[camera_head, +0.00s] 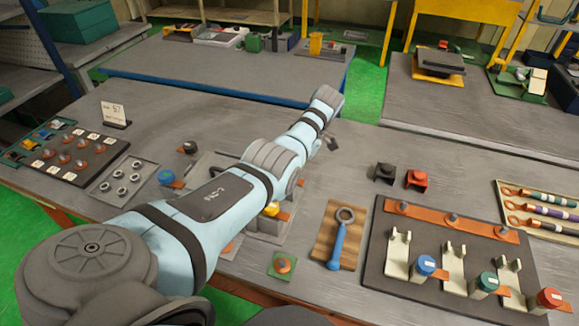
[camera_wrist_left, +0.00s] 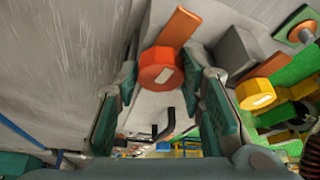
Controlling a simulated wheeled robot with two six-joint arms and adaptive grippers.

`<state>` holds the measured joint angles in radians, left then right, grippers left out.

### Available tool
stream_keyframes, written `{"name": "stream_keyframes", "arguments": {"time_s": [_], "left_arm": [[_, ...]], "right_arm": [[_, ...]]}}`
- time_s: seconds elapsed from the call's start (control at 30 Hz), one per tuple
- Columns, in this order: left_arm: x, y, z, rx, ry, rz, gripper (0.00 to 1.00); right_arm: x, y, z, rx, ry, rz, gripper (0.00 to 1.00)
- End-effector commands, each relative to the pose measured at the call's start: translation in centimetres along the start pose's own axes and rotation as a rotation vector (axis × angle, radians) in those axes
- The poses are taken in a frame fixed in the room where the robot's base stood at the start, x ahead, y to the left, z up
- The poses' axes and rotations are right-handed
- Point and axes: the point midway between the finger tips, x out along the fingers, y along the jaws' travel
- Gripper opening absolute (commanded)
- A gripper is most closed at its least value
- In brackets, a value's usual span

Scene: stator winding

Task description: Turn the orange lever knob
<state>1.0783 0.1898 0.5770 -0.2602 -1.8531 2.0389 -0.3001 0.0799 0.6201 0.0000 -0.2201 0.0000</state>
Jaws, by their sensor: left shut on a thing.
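In the left wrist view, the orange lever knob (camera_wrist_left: 161,70) is a faceted orange-red cap with a pale label. An orange bar (camera_wrist_left: 180,27) lies beside it, toward the top of the picture. My left gripper (camera_wrist_left: 159,62) has one finger on each side of the knob and is shut on it. In the head view, my left arm crosses the bench, and I cannot make out the knob behind it. My right gripper is not in view.
A yellow knob (camera_wrist_left: 262,92) is close to the right of the gripper, and it also shows in the head view (camera_head: 271,209). A blue wrench (camera_head: 338,238) on a wooden board and a dark fixture plate (camera_head: 390,270) are to the right of the arm.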

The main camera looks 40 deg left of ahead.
Motion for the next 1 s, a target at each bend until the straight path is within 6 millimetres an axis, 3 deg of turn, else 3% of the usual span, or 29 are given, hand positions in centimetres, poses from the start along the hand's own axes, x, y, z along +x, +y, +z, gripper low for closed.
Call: {"name": "stream_keyframes", "arguments": {"time_s": [0.83, 0.87, 0.97, 1.0], "left_arm": [[0.24, -0.19, 0.00, 0.002, 0.003, -0.007, 0.08], [0.23, -0.19, 0.00, 0.002, 0.003, -0.007, 0.40], [0.18, -0.15, 0.00, 0.002, 0.003, -0.006, 0.56], [0.16, -0.13, 0.00, 0.001, 0.002, -0.005, 0.56]], "right_arm": [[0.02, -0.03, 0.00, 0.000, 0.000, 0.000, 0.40], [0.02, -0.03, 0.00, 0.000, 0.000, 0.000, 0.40], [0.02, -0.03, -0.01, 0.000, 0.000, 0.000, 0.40], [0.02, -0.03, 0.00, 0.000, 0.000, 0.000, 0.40]]}}
